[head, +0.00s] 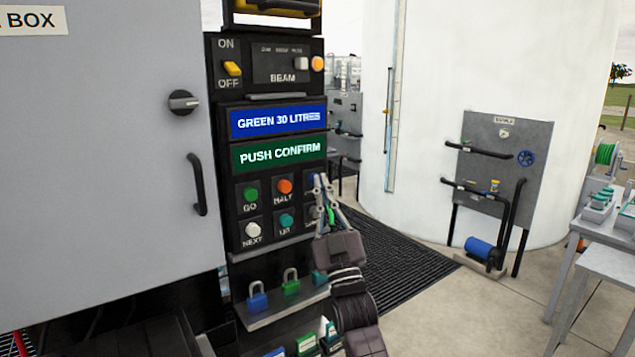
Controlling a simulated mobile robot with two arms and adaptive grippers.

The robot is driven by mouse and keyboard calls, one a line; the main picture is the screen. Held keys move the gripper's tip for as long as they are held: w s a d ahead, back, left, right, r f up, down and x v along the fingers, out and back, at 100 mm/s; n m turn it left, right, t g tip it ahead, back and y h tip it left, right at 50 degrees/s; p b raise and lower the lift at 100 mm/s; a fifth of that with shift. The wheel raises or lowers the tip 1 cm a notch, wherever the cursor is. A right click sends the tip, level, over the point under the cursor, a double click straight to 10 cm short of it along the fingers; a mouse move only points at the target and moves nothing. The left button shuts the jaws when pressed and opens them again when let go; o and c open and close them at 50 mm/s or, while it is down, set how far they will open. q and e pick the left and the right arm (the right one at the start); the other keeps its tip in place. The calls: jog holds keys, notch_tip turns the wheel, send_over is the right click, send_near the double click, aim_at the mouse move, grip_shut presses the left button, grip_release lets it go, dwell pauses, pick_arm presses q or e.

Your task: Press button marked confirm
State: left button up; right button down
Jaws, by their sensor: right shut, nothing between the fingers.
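A black control panel holds a grid of push buttons under a blue display (279,121) reading "GREEN 30 LITRES" and a green display (279,152) reading "PUSH CONFIRM". I can read a green GO button (251,194), an orange HALT button (285,187) and a white NEXT button (252,229). A teal button (287,220) has a label too small to read surely. The right-hand column is mostly hidden behind my right gripper (321,180), and I cannot read a confirm label there. My right gripper is shut and empty, fingertips up, in front of that column; contact cannot be told. My left gripper is out of view.
A grey cabinet door (110,170) with a black handle stands left of the panel. A shelf (283,308) with padlocks sits below the buttons. A white tank (440,80) and a grey pipe board (500,165) stand right.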

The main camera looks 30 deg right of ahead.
jog(key=shift+w, duration=0.15)
dwell(0.5)
jog(key=shift+s+d+p, duration=0.1)
jog(key=shift+s+p, duration=0.2)
jog(key=shift+s, duration=0.75)
jog(key=s+p, duration=0.1)
jog(key=s, duration=0.4)
jog(key=shift+d, duration=0.2)
jog(key=shift+f, duration=0.1)
